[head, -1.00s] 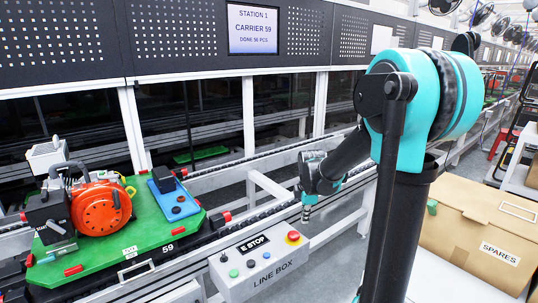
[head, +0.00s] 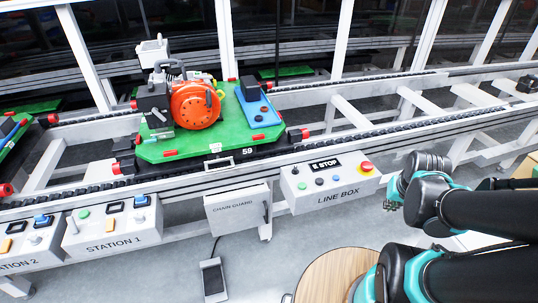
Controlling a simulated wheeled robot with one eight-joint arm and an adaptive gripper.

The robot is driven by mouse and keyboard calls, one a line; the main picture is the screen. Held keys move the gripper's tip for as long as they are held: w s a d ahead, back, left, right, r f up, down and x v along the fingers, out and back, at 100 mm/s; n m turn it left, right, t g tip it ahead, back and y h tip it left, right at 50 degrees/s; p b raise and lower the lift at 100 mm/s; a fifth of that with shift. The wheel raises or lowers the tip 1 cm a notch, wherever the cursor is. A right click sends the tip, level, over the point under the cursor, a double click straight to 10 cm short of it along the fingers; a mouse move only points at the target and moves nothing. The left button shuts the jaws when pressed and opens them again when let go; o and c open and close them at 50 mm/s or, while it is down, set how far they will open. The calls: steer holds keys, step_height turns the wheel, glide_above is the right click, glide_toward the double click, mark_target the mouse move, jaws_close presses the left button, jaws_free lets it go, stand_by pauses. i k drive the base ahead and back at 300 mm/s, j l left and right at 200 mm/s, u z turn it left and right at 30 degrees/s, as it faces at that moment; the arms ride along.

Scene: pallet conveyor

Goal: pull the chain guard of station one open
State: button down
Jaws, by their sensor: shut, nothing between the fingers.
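The chain guard (head: 232,213) is a pale grey panel lettered CHAIN GUARD, hanging below the conveyor's front rail between the station 1 box and the line box. A small dark handle (head: 266,211) shows at its right edge. The panel looks closed, though its edges are small in this view. The station 1 box (head: 112,232) is to its left. My gripper (head: 389,205) is at the right, beside the line box's right end and well apart from the guard. It is shut and empty; its fingertips are small and partly dark.
The line box (head: 330,190) with its red E-stop button (head: 366,167) stands between my gripper and the guard. Carrier 59 (head: 210,148) bears an orange motor above the guard. A foot pedal (head: 213,279) lies on the floor below. A round wooden top (head: 335,275) is at the bottom.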

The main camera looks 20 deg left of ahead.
mark_target(238, 213)
steer(key=u, duration=1.35)
steer(key=k+z, duration=0.4)
steer(key=k+l+z, duration=0.15)
steer(key=z, duration=0.2)
steer(key=k+l, duration=0.05)
steer(key=k, duration=0.05)
